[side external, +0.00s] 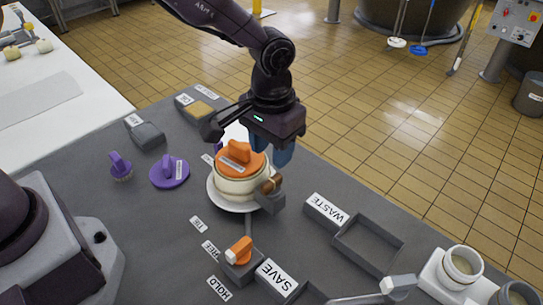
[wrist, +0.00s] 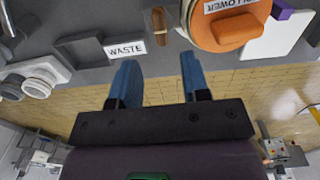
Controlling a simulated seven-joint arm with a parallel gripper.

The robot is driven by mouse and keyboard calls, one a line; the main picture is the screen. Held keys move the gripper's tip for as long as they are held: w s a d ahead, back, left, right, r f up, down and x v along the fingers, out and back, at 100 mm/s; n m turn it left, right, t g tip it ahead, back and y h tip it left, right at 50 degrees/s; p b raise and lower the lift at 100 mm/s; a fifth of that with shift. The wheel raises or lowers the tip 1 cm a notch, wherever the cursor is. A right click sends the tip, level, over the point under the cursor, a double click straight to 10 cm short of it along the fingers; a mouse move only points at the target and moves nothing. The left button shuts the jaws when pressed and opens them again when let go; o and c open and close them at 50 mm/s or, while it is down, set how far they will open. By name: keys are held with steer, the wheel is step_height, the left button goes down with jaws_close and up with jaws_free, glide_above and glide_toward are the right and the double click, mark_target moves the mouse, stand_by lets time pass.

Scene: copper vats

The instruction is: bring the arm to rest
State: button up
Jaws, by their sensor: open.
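My gripper (side external: 275,152) hangs with its blue fingers just behind and to the right of a cream pot (side external: 238,186) with an orange lid (side external: 240,157). In the wrist view my gripper (wrist: 158,75) shows two blue fingers spread apart with nothing between them. The orange lid (wrist: 230,28) lies beyond the right finger, with a label partly reading "LOWER". The pot stands on a white plate (side external: 217,203), and the lid sits on top of it. My fingertips are partly hidden behind the pot in the side view.
A grey tray (side external: 397,245) labelled WASTE and a SAVE label (side external: 277,275) lie to the right. An orange-handled switch (side external: 239,252) stands in front. White cups (side external: 461,263) stand at lower right. Tiled floor lies behind the grey table.

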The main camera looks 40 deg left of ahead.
stand_by(0.3)
steer(key=shift+s, duration=0.1)
steer(key=s+a+r+t, duration=0.5)
steer(key=s+a+r, duration=1.1)
steer(key=s+r, duration=0.2)
steer(key=shift+s+a+r+t, duration=0.2)
steer(key=shift+s+a+t, duration=0.15)
steer(key=shift+s, duration=0.25)
